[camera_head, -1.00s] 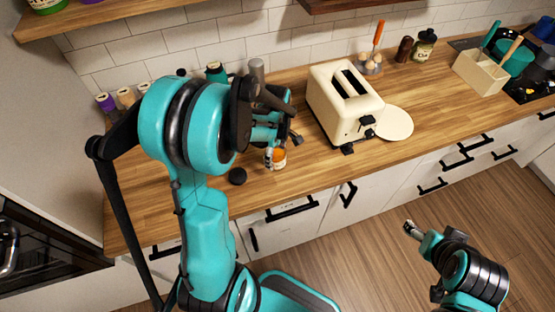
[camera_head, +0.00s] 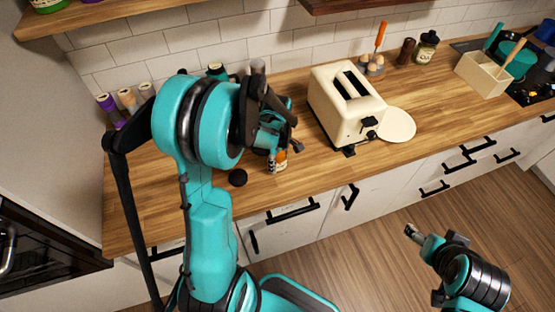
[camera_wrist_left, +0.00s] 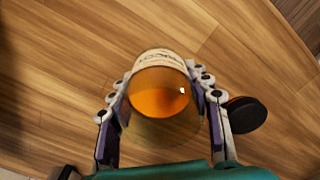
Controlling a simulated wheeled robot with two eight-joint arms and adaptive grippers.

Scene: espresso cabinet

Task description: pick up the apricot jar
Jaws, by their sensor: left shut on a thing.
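The apricot jar (camera_wrist_left: 160,92) is a small glass jar with orange contents and a pale printed label. In the left wrist view it sits between the two finger pads of my left gripper (camera_wrist_left: 163,105), which is shut on it. In the head view the jar (camera_head: 281,160) shows at the counter's front part, partly hidden by my left gripper (camera_head: 276,158). I cannot tell whether it touches the counter. A round black lid (camera_head: 237,178) lies on the counter left of the jar; it also shows in the left wrist view (camera_wrist_left: 246,114). My right gripper (camera_head: 412,231) is over the floor, far from the jar.
A cream toaster (camera_head: 345,105) stands right of the jar, with a round cream board (camera_head: 397,125) beside it. Spice jars (camera_head: 127,100) stand at the back left. A utensil box (camera_head: 483,75) is far right. Bare counter (camera_head: 330,170) lies right of the jar.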

